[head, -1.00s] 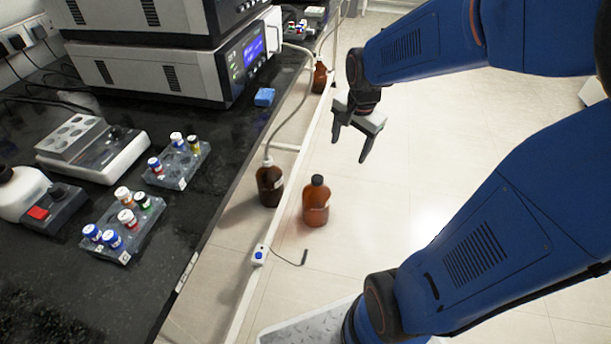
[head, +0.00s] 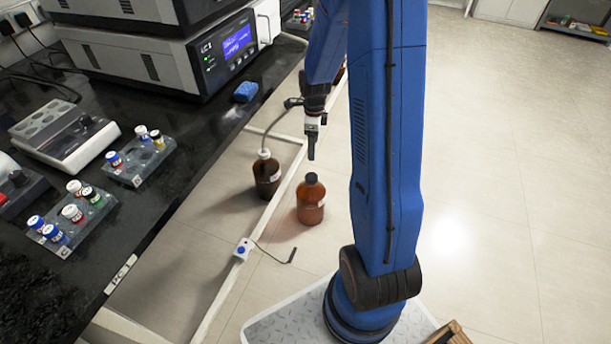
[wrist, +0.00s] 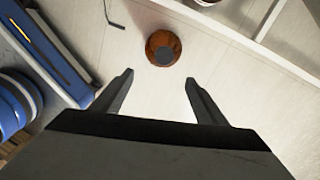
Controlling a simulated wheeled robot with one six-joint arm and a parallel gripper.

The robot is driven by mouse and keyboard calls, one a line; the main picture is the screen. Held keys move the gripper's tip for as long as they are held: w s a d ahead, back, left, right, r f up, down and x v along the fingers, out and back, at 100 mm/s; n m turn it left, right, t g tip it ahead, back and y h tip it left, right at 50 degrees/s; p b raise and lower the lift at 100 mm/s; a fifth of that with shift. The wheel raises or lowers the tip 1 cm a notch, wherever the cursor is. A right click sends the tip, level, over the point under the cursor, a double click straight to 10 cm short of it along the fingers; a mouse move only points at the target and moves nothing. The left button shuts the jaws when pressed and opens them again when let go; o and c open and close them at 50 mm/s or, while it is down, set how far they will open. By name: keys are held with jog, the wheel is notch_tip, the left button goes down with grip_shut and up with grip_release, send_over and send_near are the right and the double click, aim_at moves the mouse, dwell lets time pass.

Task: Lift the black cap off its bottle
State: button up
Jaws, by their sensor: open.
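An amber bottle (head: 310,203) with a black cap (head: 311,178) stands upright on the floor, right of the bench. In the wrist view the same bottle (wrist: 155,39) is seen from above, with the cap (wrist: 165,57) on top. My gripper (head: 311,150) is above the bottle in the head view, apart from the cap. In the wrist view my gripper (wrist: 163,78) is open and empty, its two fingers spread, with the bottle beyond the fingertips. One finger hides the other in the head view.
A second amber bottle (head: 267,178) with a white cap and a tube stands close on the left. Vial racks (head: 73,217) sit on the black bench. Floor (head: 480,150) at right is clear.

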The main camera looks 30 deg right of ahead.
jog(key=f, duration=0.1)
send_over(311, 176)
jog(key=f, duration=0.7)
jog(key=s+f, duration=0.1)
jog(key=f, duration=0.3)
jog(key=shift+a+f, duration=0.15)
jog(key=shift+f, duration=0.2)
jog(key=shift+w+f, duration=0.25)
jog(key=shift+f, duration=1.15)
jog(key=shift+w+f, duration=0.2)
jog(key=shift+f, duration=1.15)
jog(key=c, duration=1.1)
